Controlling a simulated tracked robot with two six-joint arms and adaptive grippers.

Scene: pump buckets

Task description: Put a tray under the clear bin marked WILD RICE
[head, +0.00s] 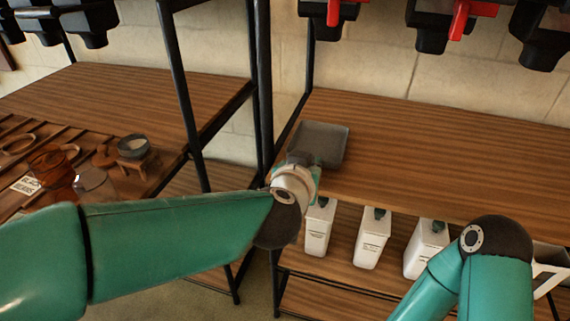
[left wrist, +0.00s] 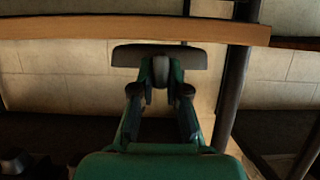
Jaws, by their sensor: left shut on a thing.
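A small dark grey square tray (head: 322,140) is at the front left corner of the right-hand wooden shelf in the head view. My left gripper (head: 303,160) is shut on its near edge. In the left wrist view the fingers (left wrist: 160,78) close on the tray (left wrist: 190,56), seen nearly edge-on. I cannot tell whether the tray touches the shelf. Black dispenser bottoms, some with red levers (head: 459,20), hang above this shelf. Their clear bins and labels are cut off, so the WILD RICE mark is not visible. My right gripper is out of view.
The wooden shelf (head: 450,150) under the dispensers is clear to the right of the tray. Black posts (head: 262,70) stand just left of it. White bottles (head: 371,240) stand on the lower shelf. Jars and a bowl (head: 133,147) sit on the left-hand unit.

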